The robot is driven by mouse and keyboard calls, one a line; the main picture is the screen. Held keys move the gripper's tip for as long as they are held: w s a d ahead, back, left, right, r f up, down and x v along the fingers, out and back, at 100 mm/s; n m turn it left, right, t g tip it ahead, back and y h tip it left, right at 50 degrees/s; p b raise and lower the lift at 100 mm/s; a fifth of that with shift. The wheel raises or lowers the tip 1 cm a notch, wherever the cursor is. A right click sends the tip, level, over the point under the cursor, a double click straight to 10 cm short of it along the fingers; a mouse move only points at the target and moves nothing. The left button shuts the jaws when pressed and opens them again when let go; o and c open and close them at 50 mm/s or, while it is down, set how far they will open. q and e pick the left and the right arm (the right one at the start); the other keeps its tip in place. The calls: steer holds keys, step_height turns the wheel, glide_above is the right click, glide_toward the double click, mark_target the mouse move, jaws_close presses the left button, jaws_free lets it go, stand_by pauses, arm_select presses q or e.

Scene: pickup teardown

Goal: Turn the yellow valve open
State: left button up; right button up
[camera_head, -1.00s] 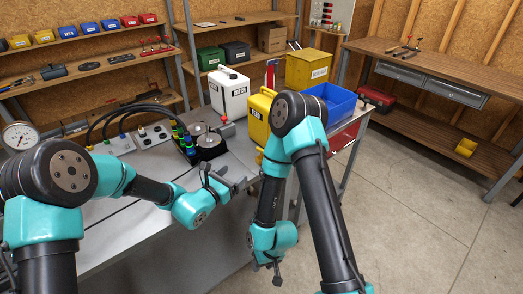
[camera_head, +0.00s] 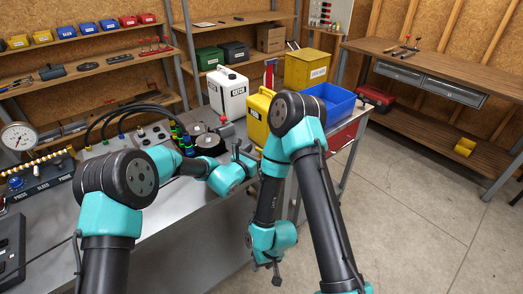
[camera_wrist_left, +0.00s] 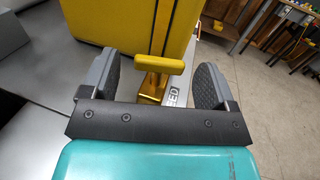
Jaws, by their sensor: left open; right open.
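The yellow valve (camera_wrist_left: 160,65) shows in the left wrist view as a bar-shaped handle on a brass-coloured stem. The handle lies crosswise in the picture. My left gripper (camera_head: 243,158) is open, and in the left wrist view its two fingers (camera_wrist_left: 154,76) stand on either side of the handle, with a visible gap on each side. I cannot make out the valve in the head view, where the left gripper is in front of that area. My right gripper (camera_head: 273,268) is open and empty, low beyond the bench's front edge.
A yellow jug (camera_head: 256,115) stands close behind the valve area, beside a white jug (camera_head: 229,95). A blue bin (camera_head: 338,103) and a yellow box (camera_head: 307,69) are farther right. Hoses and fittings (camera_head: 183,140) are left of the left gripper.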

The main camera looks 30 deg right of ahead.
arm_select(q)
steer(key=shift+x, duration=1.45)
steer(key=shift+c, duration=0.5)
steer(key=c, duration=0.8)
steer(key=shift+s+n+t+y, duration=0.1)
steer(key=shift+n+t+y, duration=0.4)
steer(key=shift+n+t, duration=0.3)
steer(key=shift+n+t+y, duration=0.5)
steer(key=shift+t, duration=0.7)
